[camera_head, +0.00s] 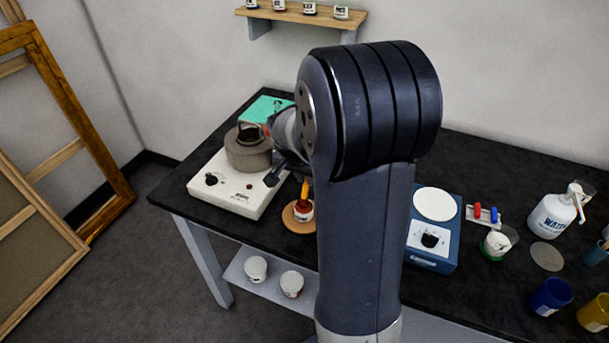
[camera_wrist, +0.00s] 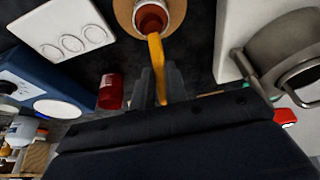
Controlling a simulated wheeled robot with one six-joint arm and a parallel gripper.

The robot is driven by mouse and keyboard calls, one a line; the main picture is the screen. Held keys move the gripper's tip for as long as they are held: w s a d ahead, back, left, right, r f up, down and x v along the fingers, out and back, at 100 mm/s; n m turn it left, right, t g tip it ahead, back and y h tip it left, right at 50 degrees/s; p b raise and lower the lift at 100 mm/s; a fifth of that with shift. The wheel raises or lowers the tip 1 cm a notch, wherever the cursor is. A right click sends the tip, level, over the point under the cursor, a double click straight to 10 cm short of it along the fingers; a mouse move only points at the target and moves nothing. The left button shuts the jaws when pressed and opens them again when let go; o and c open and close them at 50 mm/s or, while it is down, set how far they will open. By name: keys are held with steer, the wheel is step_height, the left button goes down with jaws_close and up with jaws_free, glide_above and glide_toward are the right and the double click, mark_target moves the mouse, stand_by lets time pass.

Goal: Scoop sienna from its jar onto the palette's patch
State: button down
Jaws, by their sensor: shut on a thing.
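A small jar with a white label and dark red contents (camera_head: 303,213) stands on a round cork mat (camera_head: 290,220). In the wrist view its open mouth (camera_wrist: 150,18) shows at the top. An orange-yellow handle (camera_wrist: 156,62) runs from my gripper (camera_wrist: 156,88) to the jar's mouth; its far end is hidden there. The handle (camera_head: 304,190) also shows above the jar in the head view. My gripper is shut on this handle. A white palette with several round patches (camera_wrist: 72,45) lies to the left in the wrist view; my arm hides it in the head view.
A grey pot (camera_head: 248,150) sits on a white hot plate (camera_head: 224,192), close left of the jar. A blue device with a white disc (camera_head: 430,240) stands right of my arm. A dark red cylinder (camera_wrist: 110,92) is near my fingers in the wrist view. Bottles and cups crowd the right.

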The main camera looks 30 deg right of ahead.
mark_target(305, 189)
step_height(305, 189, up, 7)
steer(key=p, duration=0.4)
steer(key=shift+f, duration=0.1)
stand_by(0.8)
